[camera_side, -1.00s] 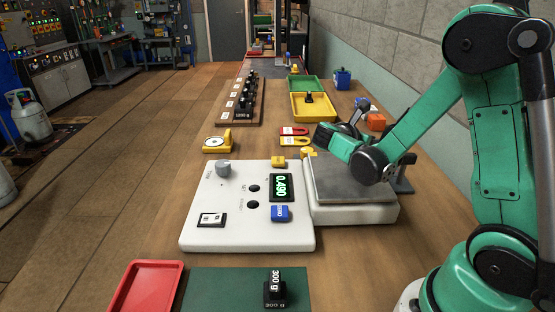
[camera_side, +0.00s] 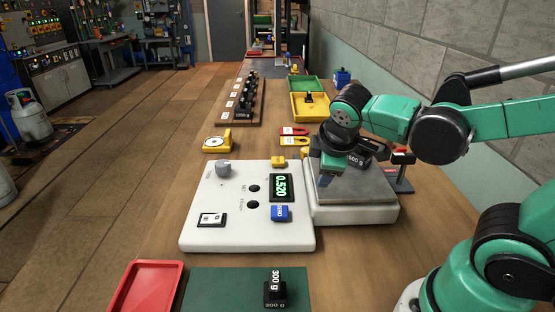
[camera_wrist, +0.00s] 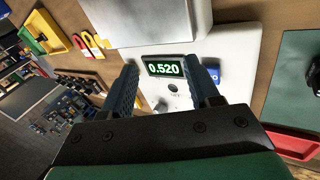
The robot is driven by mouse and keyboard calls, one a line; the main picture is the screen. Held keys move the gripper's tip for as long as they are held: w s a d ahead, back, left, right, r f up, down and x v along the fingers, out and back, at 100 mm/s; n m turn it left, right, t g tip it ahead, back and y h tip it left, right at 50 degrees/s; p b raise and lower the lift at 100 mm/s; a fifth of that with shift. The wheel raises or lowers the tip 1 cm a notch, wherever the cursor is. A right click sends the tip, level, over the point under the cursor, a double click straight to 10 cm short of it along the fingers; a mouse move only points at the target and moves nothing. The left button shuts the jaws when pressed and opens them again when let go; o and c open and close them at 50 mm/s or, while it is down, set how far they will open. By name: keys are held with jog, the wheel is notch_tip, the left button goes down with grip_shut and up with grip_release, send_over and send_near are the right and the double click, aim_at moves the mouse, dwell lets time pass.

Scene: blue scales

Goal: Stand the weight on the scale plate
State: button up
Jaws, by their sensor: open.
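A black weight marked 500 g (camera_side: 358,158) shows in the side view behind my gripper, at the far right part of the metal scale plate (camera_side: 350,188). My gripper covers part of it, and I cannot tell if its whole base rests on the plate. The display reads 0.520. A corner of the plate (camera_wrist: 150,22) shows bare at the top.
A black 300 g weight (camera_side: 274,290) stands on a green mat (camera_side: 220,290) at the front, beside a red tray (camera_side: 147,287). The scale's white console (camera_side: 212,210) lies left of the plate. Several weights stand in a rack (camera_side: 246,95) farther back, left of a yellow tray (camera_side: 312,104).

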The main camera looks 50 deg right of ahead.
jog(key=a+m+t+y, duration=0.1)
jog(key=m, duration=0.1)
jog(key=a+m+y, duration=0.1)
jog(key=a+m, duration=0.1)
jog(key=m, duration=0.1)
jog(key=a+r+m+t+y, duration=0.1)
jog(key=a+m+y, duration=0.1)
jog(key=shift+s+t, duration=0.3)
jog(key=shift+s, duration=0.05)
